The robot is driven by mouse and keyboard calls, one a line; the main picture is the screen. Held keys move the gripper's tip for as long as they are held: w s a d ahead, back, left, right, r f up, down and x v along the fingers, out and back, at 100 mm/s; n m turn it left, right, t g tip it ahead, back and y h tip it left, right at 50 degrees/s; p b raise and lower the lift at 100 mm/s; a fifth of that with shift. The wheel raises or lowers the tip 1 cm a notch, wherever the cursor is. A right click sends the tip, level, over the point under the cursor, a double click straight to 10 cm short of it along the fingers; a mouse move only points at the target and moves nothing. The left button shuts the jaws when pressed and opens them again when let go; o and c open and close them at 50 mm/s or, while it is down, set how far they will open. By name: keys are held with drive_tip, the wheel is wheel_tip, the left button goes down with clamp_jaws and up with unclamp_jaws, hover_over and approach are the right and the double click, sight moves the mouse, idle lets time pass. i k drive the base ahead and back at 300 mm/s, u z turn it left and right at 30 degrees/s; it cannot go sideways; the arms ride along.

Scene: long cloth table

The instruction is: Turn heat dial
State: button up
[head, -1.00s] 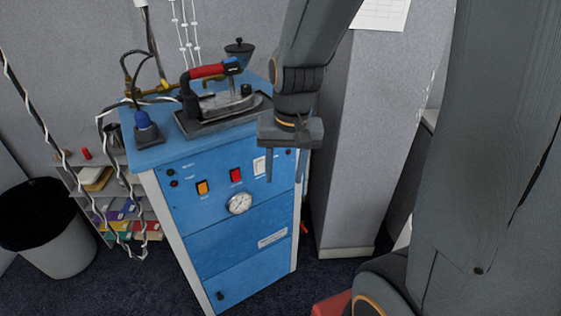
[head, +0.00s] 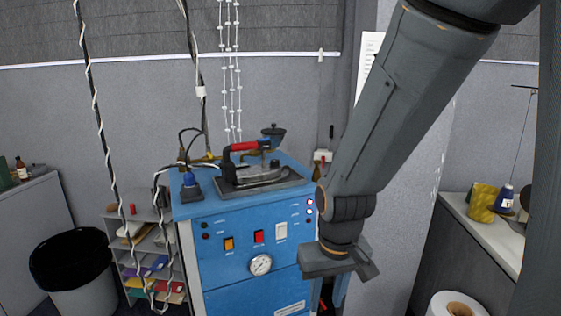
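A blue steam station (head: 228,262) stands against the grey partition. An iron (head: 255,180) with a red and black handle (head: 240,147) rests on a dark pad on its top. A small dark knob (head: 275,163) shows at the iron's right end; I cannot tell whether it is the heat dial. A round white gauge (head: 260,265) is on the front panel. My gripper (head: 340,266) hangs at the right front of the station, right of the gauge and below the iron. Its fingers are mostly hidden by its own body, and nothing shows held in it.
Orange (head: 229,243) and red switches (head: 258,237) are on the panel, with small lights (head: 310,207) at its right edge. Hanging cords are at left. A black bin (head: 70,262) and a shelf (head: 150,250) stand left.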

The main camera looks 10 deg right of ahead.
sight(275, 162)
drive_tip(key=z, duration=1.35)
drive_tip(key=i, duration=0.9)
drive_tip(key=u, duration=1.25)
